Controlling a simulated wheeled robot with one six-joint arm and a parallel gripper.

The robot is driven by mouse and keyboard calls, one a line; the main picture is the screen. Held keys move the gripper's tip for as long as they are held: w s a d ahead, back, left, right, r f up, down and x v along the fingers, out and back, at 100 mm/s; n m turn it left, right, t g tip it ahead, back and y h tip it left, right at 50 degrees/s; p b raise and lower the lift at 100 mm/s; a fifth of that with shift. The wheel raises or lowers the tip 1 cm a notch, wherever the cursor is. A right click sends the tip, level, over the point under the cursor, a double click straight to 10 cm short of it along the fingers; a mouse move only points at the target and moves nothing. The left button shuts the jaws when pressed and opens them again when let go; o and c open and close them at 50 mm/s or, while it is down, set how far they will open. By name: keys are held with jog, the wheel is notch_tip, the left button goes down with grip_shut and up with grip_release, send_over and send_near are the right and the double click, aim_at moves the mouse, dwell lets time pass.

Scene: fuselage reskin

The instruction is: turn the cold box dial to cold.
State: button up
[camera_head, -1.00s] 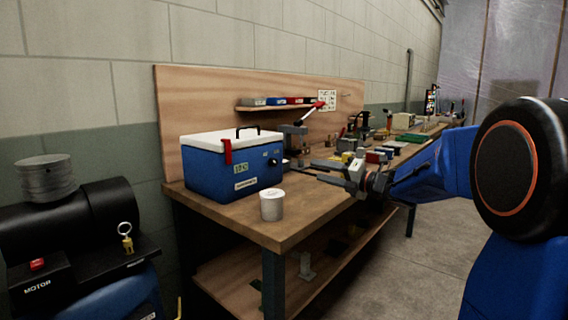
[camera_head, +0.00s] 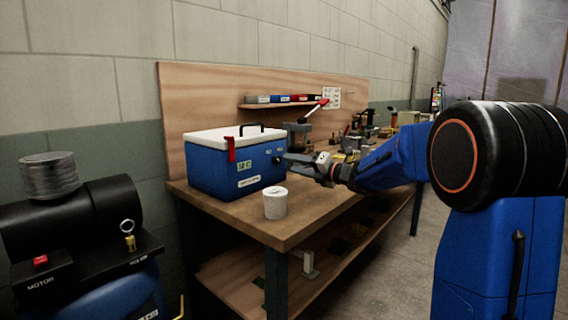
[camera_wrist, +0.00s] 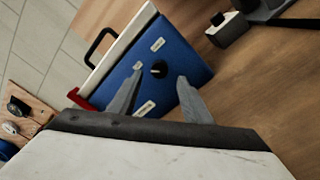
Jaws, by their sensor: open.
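The cold box (camera_head: 222,164) is a blue cooler with a white lid, a black handle and a red latch, standing on the wooden bench. In the wrist view its blue front (camera_wrist: 180,58) faces me. The black round dial (camera_wrist: 159,69) sits on that face with a pale mark on it and small white labels around it; the label text is too small to read. In the head view the dial (camera_head: 277,160) is small, close to my fingertips. My gripper (camera_head: 290,162) is open and empty. In the wrist view its two fingers (camera_wrist: 155,85) straddle the dial's position, seemingly short of touching it.
A white cup-like container (camera_head: 275,203) stands near the bench's front corner, below my gripper. A clamp-like tool (camera_head: 298,133) stands behind the gripper. Several small items crowd the bench farther right. A backboard (camera_head: 270,86) rises behind the cold box.

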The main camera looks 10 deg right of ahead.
aim_at(279, 160)
jog(key=shift+x, duration=2.5)
jog(key=shift+c, duration=0.4)
jog(key=c, duration=1)
